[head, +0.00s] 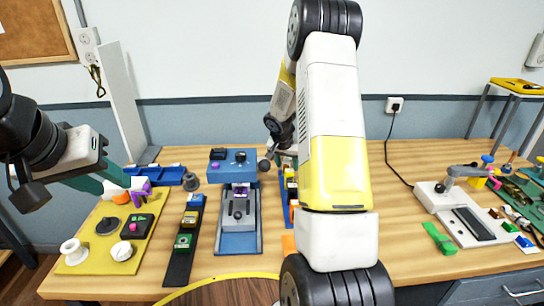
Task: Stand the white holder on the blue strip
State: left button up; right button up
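On the yellow mat (95,278) at the left stands a white spool-shaped piece (73,252), and a rounded white piece (122,250) lies to its right. I cannot tell which of these is the white holder. A blue strip (262,195) with small coloured blocks shows right of the blue machine, partly behind my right arm. My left gripper (125,186) has its teal fingers apart above the back of the mat, near a purple piece (141,190). My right gripper (276,152) is near the blue strip's far end, and its fingertips are largely hidden.
A blue machine (232,165) and a dark strip with blocks (179,265) stand in the middle. A tall white panel (120,100) rises at the back left. A lamp-like device (433,196) and a green block (440,238) are at the right. Bare wood lies right of my arm.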

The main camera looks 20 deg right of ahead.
jog(key=s+a+r+n+y, duration=0.1)
jog(key=s+a+r, duration=0.2)
jog(key=s+r, duration=0.35)
jog(key=s+a+r+n+t, duration=0.1)
jog(key=s+a+r, duration=0.25)
jog(key=r, duration=0.55)
jog(key=s+a+r+n+y, duration=0.1)
jog(key=s+a+r, duration=0.2)
jog(key=s+r, duration=0.35)
jog(key=s+a+r+n+y, duration=0.1)
jog(key=s+a, duration=0.3)
jog(key=s, duration=0.4)
jog(key=s+a+r+n+t+y, duration=0.1)
jog(key=s+a+r+n+y, duration=0.1)
jog(key=s, duration=0.6)
jog(key=shift+a+r+n, duration=0.8)
jog(key=shift+a+n, duration=0.05)
jog(key=shift+n, duration=0.15)
